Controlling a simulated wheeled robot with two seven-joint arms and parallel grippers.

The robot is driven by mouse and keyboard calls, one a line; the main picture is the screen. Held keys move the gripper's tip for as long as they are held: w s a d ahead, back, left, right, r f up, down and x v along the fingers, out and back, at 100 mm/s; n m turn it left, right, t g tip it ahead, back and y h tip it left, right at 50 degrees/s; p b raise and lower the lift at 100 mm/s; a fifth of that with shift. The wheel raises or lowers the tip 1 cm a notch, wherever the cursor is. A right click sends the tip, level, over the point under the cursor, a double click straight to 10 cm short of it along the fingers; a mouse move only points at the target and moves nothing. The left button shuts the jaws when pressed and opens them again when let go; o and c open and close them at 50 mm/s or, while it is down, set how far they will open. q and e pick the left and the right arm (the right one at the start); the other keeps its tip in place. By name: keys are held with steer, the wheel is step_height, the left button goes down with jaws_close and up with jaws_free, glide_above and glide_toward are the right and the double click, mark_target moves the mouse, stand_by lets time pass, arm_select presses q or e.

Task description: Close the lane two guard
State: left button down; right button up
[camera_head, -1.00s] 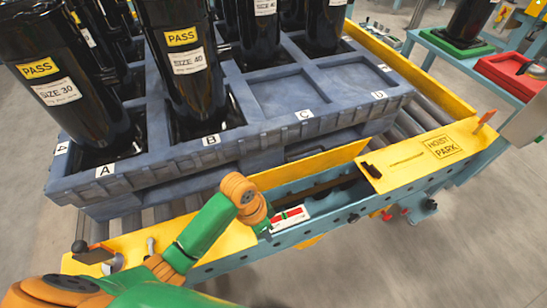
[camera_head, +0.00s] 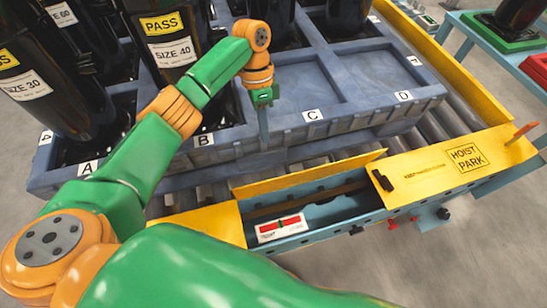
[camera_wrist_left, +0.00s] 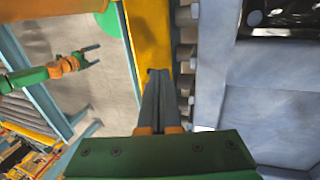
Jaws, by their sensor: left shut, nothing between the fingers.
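The lane two guard appears to be the yellow panel (camera_head: 310,175) standing tilted up along the pallet side of a gap in the yellow-topped rail. My left gripper (camera_head: 264,128) points down beyond the panel, in front of the pallet's front face between labels B and C. It is shut and empty, apart from the panel. Its shut fingers (camera_wrist_left: 158,75) also show in the left wrist view. My right gripper (camera_wrist_left: 92,56) shows small there, its prongs apart and empty.
A blue-grey pallet (camera_head: 355,118) with several black cylinders stands on rollers behind the rail. The rail's right part carries a HOIST PARK plate (camera_head: 467,157) and an orange upright tab (camera_head: 522,133). A side table (camera_head: 465,45) holds green and red trays.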

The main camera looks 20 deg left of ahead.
arm_select(q)
steer(key=s+d+f, duration=0.1)
steer(key=f, duration=0.1)
steer(key=s+d+f+p, duration=0.1)
steer(key=s+f, duration=0.1)
steer(key=f, duration=0.1)
steer(key=s+d+f+p, duration=0.1)
steer(key=f, duration=0.1)
steer(key=shift+s+d+f, duration=0.15)
steer(key=shift+s+d, duration=0.1)
steer(key=shift+s, duration=0.15)
steer(key=shift+w+f, duration=0.1)
